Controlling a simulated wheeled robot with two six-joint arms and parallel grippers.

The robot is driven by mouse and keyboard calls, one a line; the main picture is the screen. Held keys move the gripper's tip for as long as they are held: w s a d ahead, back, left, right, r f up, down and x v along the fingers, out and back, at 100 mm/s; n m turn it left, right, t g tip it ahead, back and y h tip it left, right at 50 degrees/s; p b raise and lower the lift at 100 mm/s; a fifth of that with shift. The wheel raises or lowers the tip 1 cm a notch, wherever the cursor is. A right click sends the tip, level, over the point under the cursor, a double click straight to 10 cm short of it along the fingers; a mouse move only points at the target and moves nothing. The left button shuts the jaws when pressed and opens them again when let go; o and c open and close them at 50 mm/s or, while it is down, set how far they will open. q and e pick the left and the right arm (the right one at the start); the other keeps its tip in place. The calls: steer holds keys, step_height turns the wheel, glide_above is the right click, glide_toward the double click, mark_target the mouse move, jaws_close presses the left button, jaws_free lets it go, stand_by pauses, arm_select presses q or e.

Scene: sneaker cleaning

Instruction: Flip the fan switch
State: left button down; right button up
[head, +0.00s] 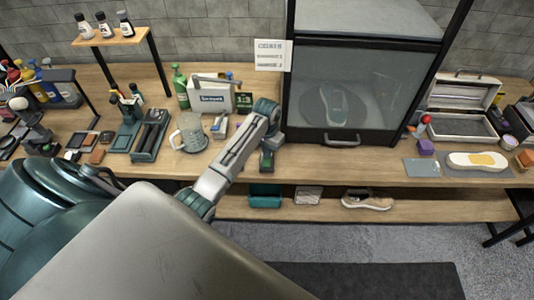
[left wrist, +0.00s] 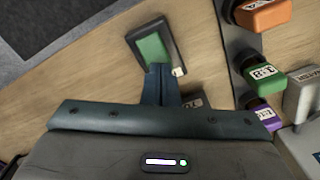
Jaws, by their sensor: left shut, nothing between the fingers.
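The fan switch is a small dark box with a green rocker face (head: 267,160). It stands on the wooden bench near its front edge, left of the glass-fronted cabinet. It also shows in the left wrist view (left wrist: 153,47), at the upper middle. My left gripper (head: 269,145) is shut and empty, reaching down to the switch from above. In the left wrist view its closed fingertips (left wrist: 158,70) are at the lower edge of the green face. I cannot tell whether they touch it. My right gripper is not in view.
The cabinet (head: 362,88) holds a sneaker (head: 335,105) behind its glass. Orange (left wrist: 262,13), green (left wrist: 265,77) and purple (left wrist: 262,115) capped bottles are at right in the left wrist view.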

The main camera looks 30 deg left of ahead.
arm_select(q)
steer(key=shift+s+f, duration=0.1)
steer(key=shift+f, duration=0.35)
steer(key=shift+r, duration=0.1)
steer(key=shift+r+p, duration=0.85)
steer(key=shift+r, duration=2.6)
steer(key=shift+f, duration=0.1)
